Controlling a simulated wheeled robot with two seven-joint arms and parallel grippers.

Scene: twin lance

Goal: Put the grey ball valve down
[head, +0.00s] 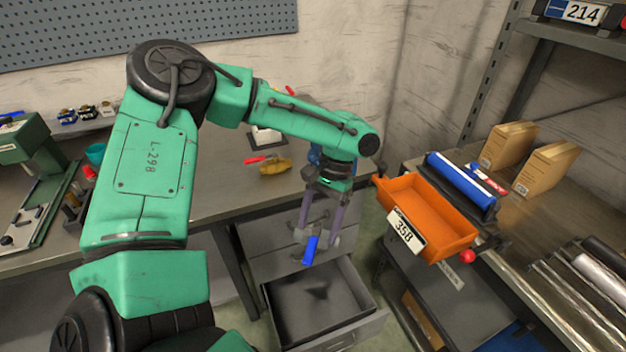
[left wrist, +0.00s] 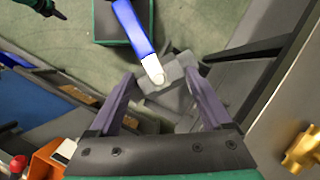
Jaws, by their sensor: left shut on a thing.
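My left gripper (head: 318,238) hangs above the open drawer (head: 370,328) of the grey cabinet, fingers pointing down. It is shut on the grey ball valve, whose blue lever (head: 311,249) hangs at the fingertips. In the left wrist view the grey valve body (left wrist: 172,72) sits between the two fingertips, with the blue lever (left wrist: 130,25) reaching up and away. The valve is clear of the drawer floor in the head view. The fingers hide part of the valve body. My right gripper does not show clearly in either view.
The drawer looks empty. A brass valve with a red lever (head: 275,166) lies on the grey workbench (head: 220,190) behind. An orange bin (head: 428,208) labelled 35B stands to the right, beside a blue roll (head: 460,181) and cardboard holders (head: 507,145). A green machine (head: 30,150) is at left.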

